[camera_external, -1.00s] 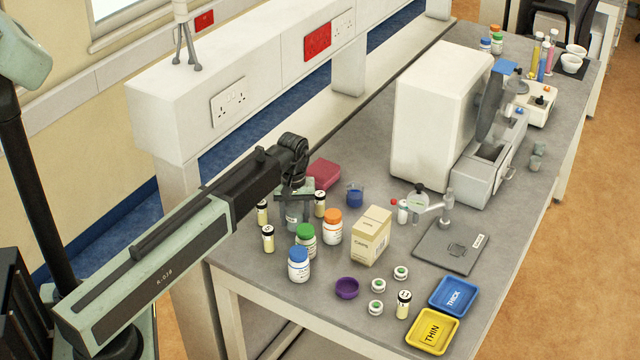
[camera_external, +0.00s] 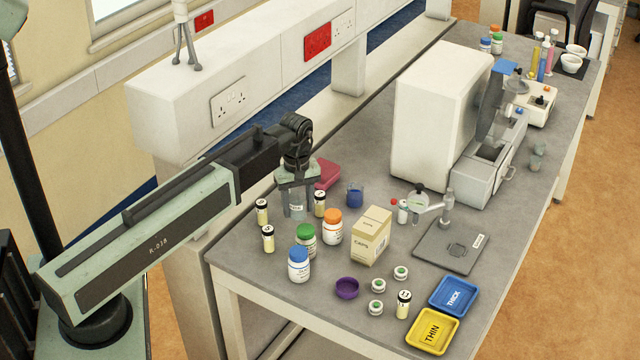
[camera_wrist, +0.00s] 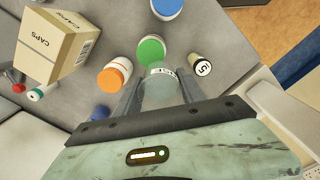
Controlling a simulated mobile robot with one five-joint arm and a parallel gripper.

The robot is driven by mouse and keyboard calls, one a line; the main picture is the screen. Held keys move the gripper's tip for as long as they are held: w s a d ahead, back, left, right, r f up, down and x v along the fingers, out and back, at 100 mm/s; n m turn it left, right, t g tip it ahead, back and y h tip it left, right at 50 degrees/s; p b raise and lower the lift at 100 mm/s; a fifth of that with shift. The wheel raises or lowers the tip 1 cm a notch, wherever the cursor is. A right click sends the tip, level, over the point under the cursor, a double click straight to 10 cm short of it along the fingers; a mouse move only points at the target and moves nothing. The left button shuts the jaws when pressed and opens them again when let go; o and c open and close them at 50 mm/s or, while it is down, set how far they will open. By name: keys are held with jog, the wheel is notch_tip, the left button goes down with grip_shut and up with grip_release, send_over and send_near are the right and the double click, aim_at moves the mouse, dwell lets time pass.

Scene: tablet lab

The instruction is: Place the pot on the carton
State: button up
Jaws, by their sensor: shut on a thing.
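My gripper (camera_external: 296,200) is shut on the pot (camera_wrist: 160,88), a pale, see-through grey pot with a white label. In the wrist view it sits between the two fingers. In the external view the pot (camera_external: 296,212) hangs upright at the bench's left side, largely covered by the fingers; its height above the bench is hard to judge. The carton (camera_external: 366,246), a cream box marked CAPS, stands upright on the bench, to the right of my gripper. It also shows at the wrist view's upper left (camera_wrist: 57,45). Its top appears bare.
Between my gripper and the carton stand orange-capped (camera_external: 332,228) and green-capped (camera_external: 305,242) bottles. A blue-capped bottle (camera_external: 299,268) and small vials stand close by. A blue beaker (camera_external: 355,198) is behind.

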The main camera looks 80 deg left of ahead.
jog(key=w+d+r+m+p, duration=0.1)
jog(key=w+d+r+p, duration=0.15)
jog(key=d, duration=0.35)
jog(key=w+d+r+p, duration=0.1)
jog(key=d+r+p, duration=0.15)
jog(key=d, duration=0.45)
jog(key=b, duration=0.2)
send_over(373, 219)
jog(key=shift+s+d+f, duration=0.2)
jog(key=shift+s+f, duration=0.2)
jog(key=shift+f, duration=0.1)
jog(key=f+b, duration=0.3)
jog(key=f, duration=0.1)
jog(key=shift+w+a+b, duration=0.15)
jog(key=shift+w+b, duration=0.15)
jog(key=shift+b, duration=0.1)
jog(key=shift+r, duration=0.25)
jog(key=shift+f, duration=0.15)
jog(key=o, duration=1.4)
